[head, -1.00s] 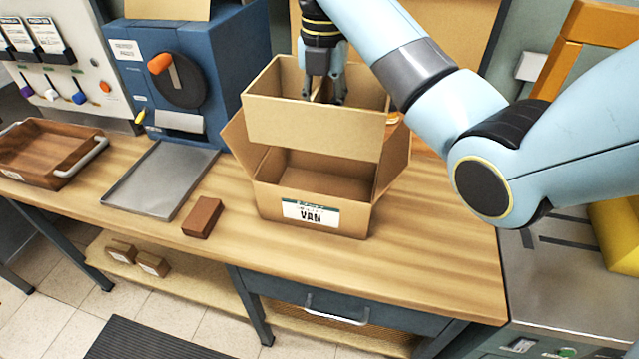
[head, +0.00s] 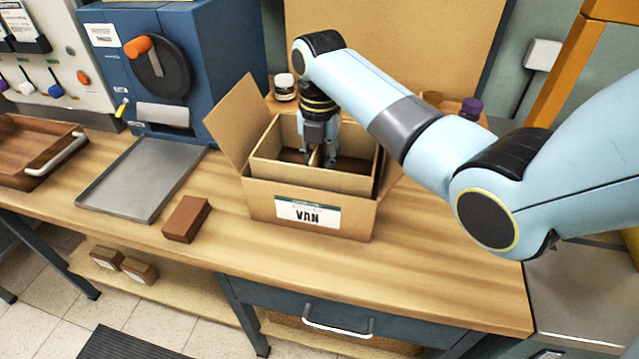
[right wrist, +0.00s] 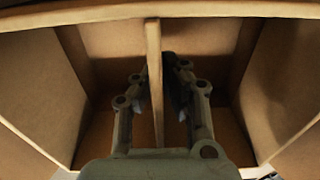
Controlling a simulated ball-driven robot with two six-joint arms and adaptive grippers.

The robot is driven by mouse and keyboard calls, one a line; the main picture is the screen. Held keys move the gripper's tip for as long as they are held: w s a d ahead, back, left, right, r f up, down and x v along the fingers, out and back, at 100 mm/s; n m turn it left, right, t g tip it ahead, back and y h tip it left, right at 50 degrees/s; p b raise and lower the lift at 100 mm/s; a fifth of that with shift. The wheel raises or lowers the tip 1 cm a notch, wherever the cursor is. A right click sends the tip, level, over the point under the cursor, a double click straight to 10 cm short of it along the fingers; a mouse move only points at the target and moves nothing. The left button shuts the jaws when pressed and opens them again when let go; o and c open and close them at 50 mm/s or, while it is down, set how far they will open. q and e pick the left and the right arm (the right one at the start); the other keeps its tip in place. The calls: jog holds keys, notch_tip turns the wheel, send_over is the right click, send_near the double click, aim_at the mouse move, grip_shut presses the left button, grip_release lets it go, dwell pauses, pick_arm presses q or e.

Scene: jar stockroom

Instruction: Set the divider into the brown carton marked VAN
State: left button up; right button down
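The brown carton marked VAN (head: 345,222) stands upright on the wooden bench, flaps spread. The divider (head: 310,178), a tan cardboard frame with a middle wall, is inside the carton, its upper edge standing a little above the carton's front wall. Its bottom is hidden, so I cannot tell whether it rests on the carton floor. My right gripper (head: 320,158) reaches down into the divider. In the right wrist view its fingers (right wrist: 158,88) are on both sides of the middle wall (right wrist: 155,70), their dark pads against it. My left gripper is not in view.
A reddish-brown block (head: 186,219) lies left of the carton, near a metal tray (head: 135,185) and a wooden tray (head: 35,150). A blue machine (head: 190,75) stands behind them. Small jars (head: 284,88) stand behind the carton. The bench front right is clear.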

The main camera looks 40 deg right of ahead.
jog(key=shift+f, duration=2.5)
jog(key=shift+f+b, duration=0.4)
jog(key=shift+f, duration=0.15)
jog(key=c, duration=1.5)
grip_release()
jog(key=shift+r, duration=0.1)
notch_tip(320, 180, up, 13)
jog(key=shift+p, duration=0.5)
